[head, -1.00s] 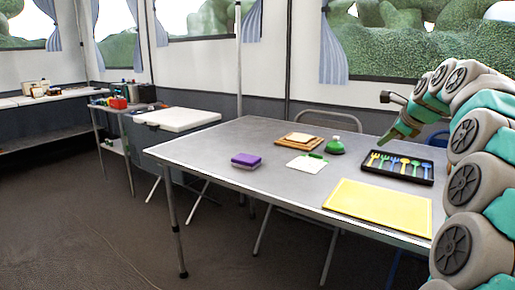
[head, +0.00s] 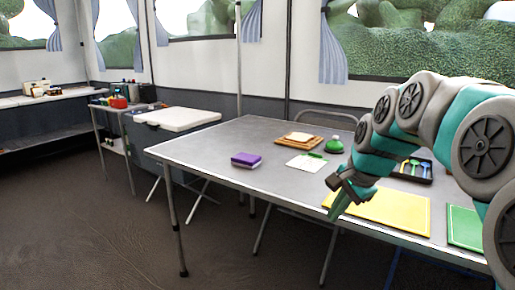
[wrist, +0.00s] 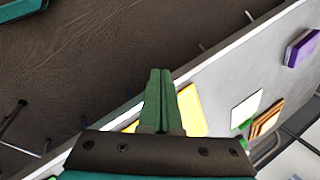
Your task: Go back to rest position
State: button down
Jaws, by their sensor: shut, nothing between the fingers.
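My gripper (head: 337,208) is shut and empty. In the head view it hangs in front of the yellow board (head: 385,209) near the table's front edge, pointing down and left. In the wrist view my gripper's green fingers (wrist: 159,76) are pressed together, with part of the yellow board (wrist: 191,108) behind them. My arm hides part of the black tray with colored utensils (head: 415,170).
The grey table (head: 228,146) holds a purple sponge-like block (head: 246,159), a white card (head: 306,163), a wooden board with bread (head: 298,138), a green domed object (head: 334,145) and a green board (head: 465,227). Open floor (head: 90,230) lies left of the table.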

jog(key=s+a+f+n+g, duration=0.1)
jog(key=s+f+n, duration=0.3)
jog(key=s, duration=0.7)
jog(key=s+f+n+g+h, duration=0.1)
jog(key=s+f+n+g, duration=0.2)
jog(key=s+f, duration=0.4)
jog(key=s+a+f+n+g+h, duration=0.1)
jog(key=s+f+n, duration=0.4)
jog(key=s, duration=0.9)
jog(key=shift+s+a+f+n+g, duration=0.2)
jog(key=shift+s+a+n+g, duration=0.1)
jog(key=shift+a+n+g, duration=0.1)
